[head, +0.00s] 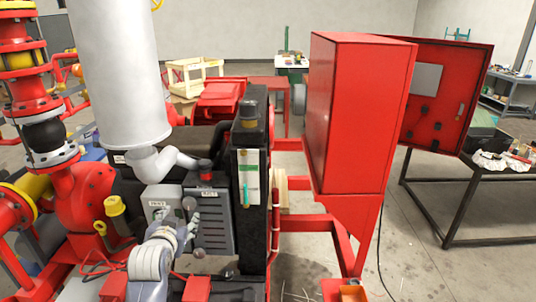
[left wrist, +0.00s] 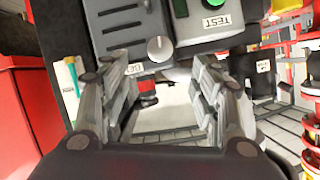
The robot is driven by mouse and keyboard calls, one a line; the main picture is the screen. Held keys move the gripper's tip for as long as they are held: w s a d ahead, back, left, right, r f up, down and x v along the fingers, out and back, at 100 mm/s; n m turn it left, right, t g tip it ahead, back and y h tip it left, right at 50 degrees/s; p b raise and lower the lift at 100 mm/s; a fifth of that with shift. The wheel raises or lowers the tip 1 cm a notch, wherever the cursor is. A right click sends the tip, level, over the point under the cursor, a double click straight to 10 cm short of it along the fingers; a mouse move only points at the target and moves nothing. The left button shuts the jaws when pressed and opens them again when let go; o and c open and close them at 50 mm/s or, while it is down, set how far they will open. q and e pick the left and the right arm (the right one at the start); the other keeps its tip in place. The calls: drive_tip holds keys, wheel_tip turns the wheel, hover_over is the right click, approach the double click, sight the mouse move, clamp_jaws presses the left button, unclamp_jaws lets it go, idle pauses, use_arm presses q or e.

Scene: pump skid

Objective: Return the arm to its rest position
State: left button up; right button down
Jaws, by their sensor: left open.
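My left gripper (head: 190,218) is in front of the pump skid's control boxes, with its arm coming in from the lower left. In the left wrist view its two jointed fingers (left wrist: 165,108) stand apart with nothing held between them. Beyond the fingertips are a dark grey box with a round grey knob (left wrist: 160,48) and a lighter grey box (left wrist: 213,38) with a green button and a TEST label. I cannot tell if a fingertip touches either box. In the head view, the light grey box (head: 160,204) is left of the dark ribbed box (head: 211,232). My right gripper is not in view.
A tall red cabinet (head: 345,115) with an open door (head: 443,95) stands to the right. A white cylinder (head: 115,70) rises above the engine, and red pipework (head: 85,195) is at left. A dark-framed table (head: 480,175) is far right. Floor between cabinet and table is mostly clear.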

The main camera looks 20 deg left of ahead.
use_arm(q)
drive_tip(key=s+d+f+m+g+h, duration=0.2)
drive_tip(key=s+d+f+g+h, duration=0.15)
drive_tip(key=s+d+f, duration=0.85)
drive_tip(key=s+d+f+g+h, duration=0.1)
drive_tip(key=s+d+f+g, duration=0.2)
drive_tip(key=s, duration=0.7)
drive_tip(key=s+d+f+g, duration=0.3)
drive_tip(key=s+d, duration=0.1)
drive_tip(key=s, duration=0.7)
wheel_tip(320, 180, down, 33)
drive_tip(key=b, duration=0.7)
drive_tip(key=s+a+f+g+b, duration=0.1)
drive_tip(key=s+f+b, duration=0.2)
drive_tip(key=s+f, duration=0.6)
drive_tip(key=s+a+f+m+g+b, duration=0.1)
drive_tip(key=s+f+b, duration=0.3)
drive_tip(key=s+f, duration=0.4)
wheel_tip(320, 180, down, 7)
drive_tip(key=shift+s+a+r, duration=0.15)
drive_tip(key=shift+s+a, duration=0.2)
drive_tip(key=shift+a, duration=0.4)
